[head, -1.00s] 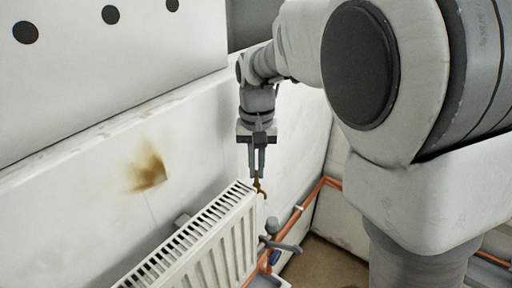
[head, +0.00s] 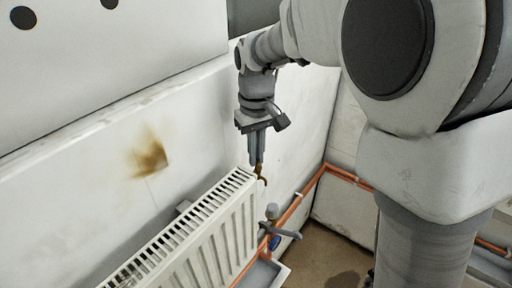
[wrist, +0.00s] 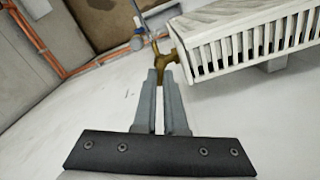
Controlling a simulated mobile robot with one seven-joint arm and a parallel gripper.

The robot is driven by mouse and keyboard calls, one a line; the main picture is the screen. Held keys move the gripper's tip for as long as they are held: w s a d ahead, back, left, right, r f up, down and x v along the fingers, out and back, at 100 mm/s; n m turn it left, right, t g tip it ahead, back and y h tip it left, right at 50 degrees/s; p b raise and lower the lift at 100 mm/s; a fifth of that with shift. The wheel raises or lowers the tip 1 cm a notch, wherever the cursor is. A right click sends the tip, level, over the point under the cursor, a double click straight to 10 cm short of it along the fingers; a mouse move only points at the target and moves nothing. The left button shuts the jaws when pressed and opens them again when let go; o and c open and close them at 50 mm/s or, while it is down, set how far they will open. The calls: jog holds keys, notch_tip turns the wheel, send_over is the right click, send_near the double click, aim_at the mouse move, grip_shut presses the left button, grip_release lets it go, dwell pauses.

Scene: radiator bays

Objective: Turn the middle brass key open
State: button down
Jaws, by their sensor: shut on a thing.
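A brass key (head: 262,177) sits at the top right end of the white ribbed radiator (head: 205,225). In the wrist view the brass key (wrist: 157,50) shows a forked, curved shape just beyond my fingertips, beside the radiator's end. My gripper (head: 257,163) points down from above and is shut on the key's upper part. In the wrist view my gripper (wrist: 160,76) has its two grey fingers on either side of the key's near end. Only this one brass key is in view, so I cannot tell its place in the row.
A grey valve with a lever (head: 277,225) stands low beside the radiator. Copper pipes (head: 312,186) run along the wall base. A grey tray (head: 263,273) lies below. The white wall, with a brown stain (head: 150,155), is close behind. Brown floor (head: 325,250) is open at right.

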jog(key=c, duration=1)
grip_release()
notch_tip(320, 180, up, 17)
jog(key=shift+r+p, duration=0.2)
jog(key=shift+p, duration=0.4)
jog(key=s+d+f+m+t, duration=0.1)
jog(key=s+d+f+t, duration=0.1)
jog(key=s, duration=0.4)
jog(key=s+d+f+m+t, duration=0.1)
jog(key=s+d+f+m, duration=0.1)
jog(key=s+d+f, duration=0.2)
jog(key=s+d+f+m+t, duration=0.2)
jog(key=s+d+f, duration=0.1)
jog(key=s+d, duration=0.4)
jog(key=shift+s+f+t, duration=0.15)
jog(key=shift+s+t, duration=0.15)
jog(key=shift+s, duration=0.55)
